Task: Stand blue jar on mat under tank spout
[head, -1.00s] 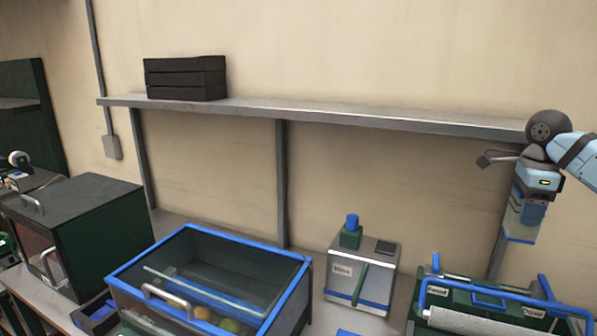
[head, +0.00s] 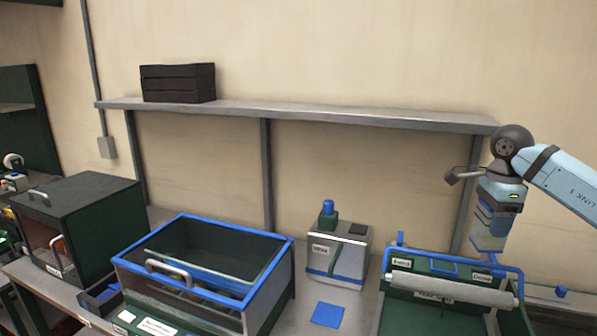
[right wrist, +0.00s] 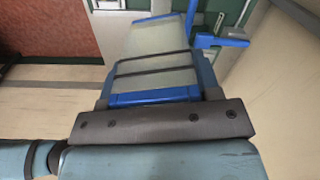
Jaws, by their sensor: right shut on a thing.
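My right gripper (head: 496,212) is high at the right in the head view, pointing down. The blue square mat (head: 327,314) lies bare on the bench, left of and below the jar. Behind it stands a small white and grey tank (head: 338,255) with a green and blue top knob. Its spout is not clear to me. My left gripper is out of view.
A green station with a blue frame and pale roller (head: 455,288) stands below the jar. A blue-rimmed clear bin (head: 205,262) is left of the mat. A shelf (head: 320,115) runs along the wall above. The bench around the mat is clear.

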